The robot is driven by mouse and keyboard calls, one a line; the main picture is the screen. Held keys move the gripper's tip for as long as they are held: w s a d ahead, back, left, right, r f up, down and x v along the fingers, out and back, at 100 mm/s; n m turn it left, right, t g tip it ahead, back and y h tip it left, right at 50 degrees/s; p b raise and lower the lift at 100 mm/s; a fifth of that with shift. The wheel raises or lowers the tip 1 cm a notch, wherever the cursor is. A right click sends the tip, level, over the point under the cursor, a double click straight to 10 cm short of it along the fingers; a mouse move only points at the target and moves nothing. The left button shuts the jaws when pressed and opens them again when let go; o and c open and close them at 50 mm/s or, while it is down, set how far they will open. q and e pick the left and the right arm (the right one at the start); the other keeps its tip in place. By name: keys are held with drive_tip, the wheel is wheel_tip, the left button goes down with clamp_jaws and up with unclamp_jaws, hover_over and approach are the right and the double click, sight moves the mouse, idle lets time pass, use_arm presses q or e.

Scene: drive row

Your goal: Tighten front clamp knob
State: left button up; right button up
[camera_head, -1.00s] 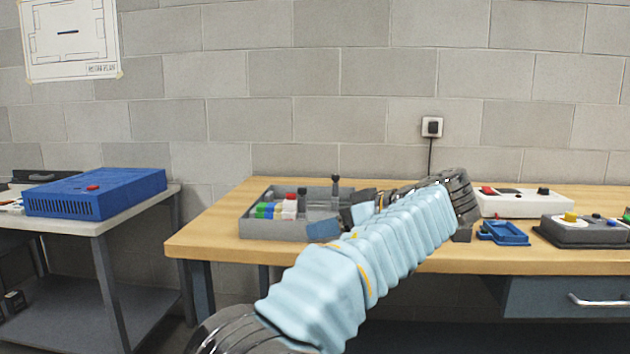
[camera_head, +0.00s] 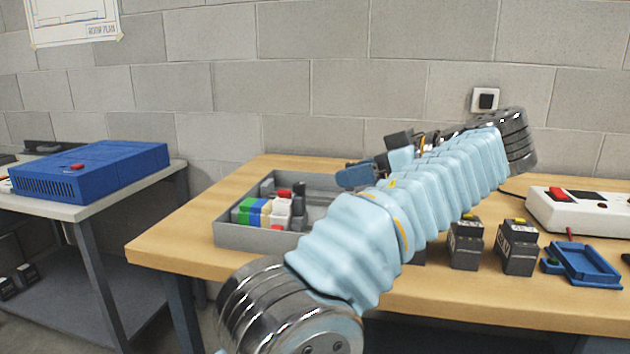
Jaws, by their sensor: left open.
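My left arm crosses the view, and my left gripper (camera_head: 372,160) is above the workbench near the right side of the grey tray (camera_head: 262,238). It is open, with a blue fingertip on its near side; the arm partly covers it. It appears to hold nothing. A blue fixture (camera_head: 590,267) lies on the bench at the right, apart from the gripper. A small knob-like part sits at its left end and a thin red-tipped part stands at its back. I cannot tell whether either is the front clamp knob. My right gripper is not in view.
The grey tray holds several coloured blocks (camera_head: 262,212). Two dark labelled blocks (camera_head: 517,247) stand left of the blue fixture. A white box with a red switch (camera_head: 585,212) stands behind it. A blue box (camera_head: 92,172) is on the separate left table. The bench's left front is clear.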

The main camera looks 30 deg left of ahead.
sight(303, 185)
use_arm(q)
drive_tip(key=x, duration=1.2)
drive_tip(key=shift+s+f, duration=0.1)
drive_tip(key=shift+f, duration=0.1)
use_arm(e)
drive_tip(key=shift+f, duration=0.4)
